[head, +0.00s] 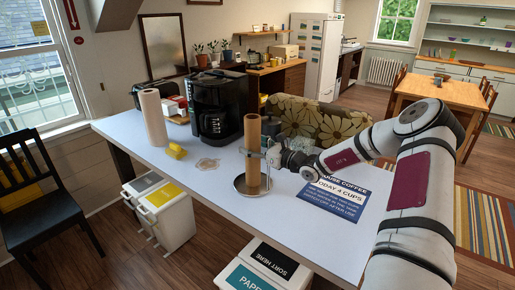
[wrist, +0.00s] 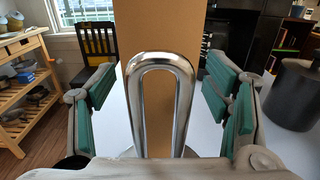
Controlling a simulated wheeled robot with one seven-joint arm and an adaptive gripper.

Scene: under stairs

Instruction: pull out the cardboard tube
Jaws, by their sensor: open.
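The cardboard tube (head: 252,135) stands upright on a round metal holder (head: 240,187) near the table's front edge. In the wrist view the brown tube (wrist: 160,30) rises straight ahead, with a shiny metal loop (wrist: 183,75) standing in front of it. My gripper (head: 266,151) reaches in from the right at about the tube's mid height. In the wrist view my gripper (wrist: 165,90) is open, its teal pads either side of the tube and loop, with gaps on both sides. Contact is not visible. The tube's lower part is hidden by the loop and gripper.
On the white table (head: 120,127) are a paper towel roll (head: 153,118), a black coffee maker (head: 217,103), a yellow item (head: 177,151) and a blue coffee sign (head: 335,198). Bins stand below the front edge. The table left of the tube is mostly clear.

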